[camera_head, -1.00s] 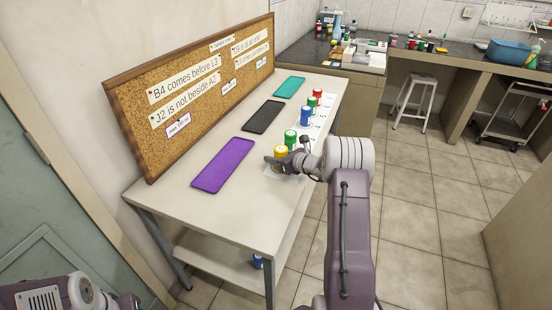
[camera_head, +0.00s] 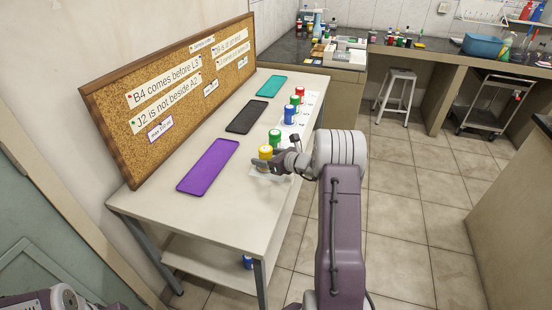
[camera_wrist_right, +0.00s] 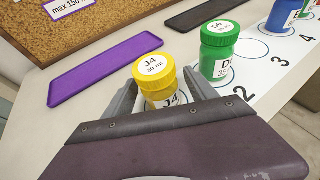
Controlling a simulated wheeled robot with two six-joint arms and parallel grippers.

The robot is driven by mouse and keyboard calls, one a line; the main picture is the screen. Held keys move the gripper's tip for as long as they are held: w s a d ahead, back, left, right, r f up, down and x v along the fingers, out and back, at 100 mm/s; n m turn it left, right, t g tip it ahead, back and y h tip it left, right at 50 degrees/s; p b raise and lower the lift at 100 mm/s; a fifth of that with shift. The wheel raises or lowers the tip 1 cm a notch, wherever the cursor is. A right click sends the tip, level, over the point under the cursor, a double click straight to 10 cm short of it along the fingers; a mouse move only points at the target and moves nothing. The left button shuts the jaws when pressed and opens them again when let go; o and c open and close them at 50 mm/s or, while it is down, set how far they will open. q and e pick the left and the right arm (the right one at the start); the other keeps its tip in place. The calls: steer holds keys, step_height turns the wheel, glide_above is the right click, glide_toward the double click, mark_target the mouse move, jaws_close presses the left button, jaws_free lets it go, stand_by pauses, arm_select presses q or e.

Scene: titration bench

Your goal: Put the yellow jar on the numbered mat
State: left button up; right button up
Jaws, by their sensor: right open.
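The yellow jar (camera_head: 265,152), labelled J4, stands upright at the near end of the row of jars. In the right wrist view the yellow jar (camera_wrist_right: 154,75) is between the fingers of my right gripper (camera_wrist_right: 160,97), which is open. My right gripper (camera_head: 270,163) also shows at the jar in the head view. The numbered mat (camera_wrist_right: 262,78) is a white strip with circles and numbers, 2, 3 and 4 readable. Only a piece of my left arm shows; its gripper is out of view.
A green jar (camera_wrist_right: 218,50) stands close beyond the yellow one. Blue (camera_head: 289,116), green and red jars stand farther along the mat. Purple (camera_head: 208,167), black (camera_head: 246,116) and teal (camera_head: 271,86) trays lie before the corkboard (camera_head: 180,90). Bare bench separates trays and jars.

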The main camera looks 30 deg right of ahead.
steer(key=v, duration=0.9)
steer(key=shift+s, duration=0.1)
